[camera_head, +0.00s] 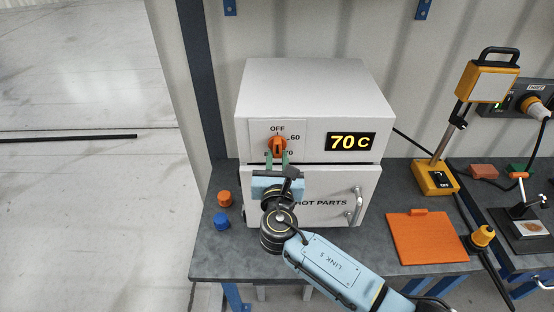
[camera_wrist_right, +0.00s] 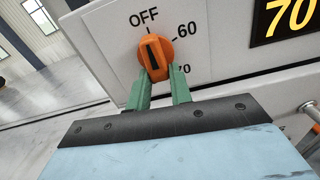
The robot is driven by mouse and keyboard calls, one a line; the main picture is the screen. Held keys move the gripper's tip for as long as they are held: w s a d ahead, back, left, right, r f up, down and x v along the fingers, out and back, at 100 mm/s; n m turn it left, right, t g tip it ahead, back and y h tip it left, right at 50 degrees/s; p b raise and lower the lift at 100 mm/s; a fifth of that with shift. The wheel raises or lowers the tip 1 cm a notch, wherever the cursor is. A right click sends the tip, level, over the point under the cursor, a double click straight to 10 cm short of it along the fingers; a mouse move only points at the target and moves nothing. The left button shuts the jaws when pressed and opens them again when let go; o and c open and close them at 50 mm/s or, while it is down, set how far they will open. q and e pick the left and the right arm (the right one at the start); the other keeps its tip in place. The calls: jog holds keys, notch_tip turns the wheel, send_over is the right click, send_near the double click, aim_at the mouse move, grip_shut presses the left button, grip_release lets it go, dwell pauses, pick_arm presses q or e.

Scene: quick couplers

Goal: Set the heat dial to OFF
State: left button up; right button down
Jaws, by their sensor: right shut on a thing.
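The orange heat dial (camera_head: 276,144) is on the front of a white heater box (camera_head: 262,88), with OFF above it, 60 at its upper right and 70 at its lower right. In the right wrist view the dial (camera_wrist_right: 153,55) has a black stripe running roughly in line with the OFF mark; I cannot tell which end is the pointer. The display (camera_head: 351,142) reads 70 C. My right gripper (camera_head: 277,158) is shut on the dial from below, its green fingers at the knob's lower sides. My left gripper is not in view.
A door marked HOT PARTS with a handle (camera_head: 354,205) is below the dial, behind my right arm. Orange (camera_head: 225,198) and blue (camera_head: 221,219) couplers stand at the left. An orange plate (camera_head: 427,240) and a yellow lamp stand (camera_head: 436,178) are at the right.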

jog(key=c, duration=1.3)
grip_release()
jog(key=shift+o, duration=0.2)
jog(key=shift+s, duration=0.15)
jog(key=s+b, duration=0.1)
jog(key=s, duration=1.2)
jog(key=shift+b, duration=0.3)
jog(key=shift+d, duration=0.1)
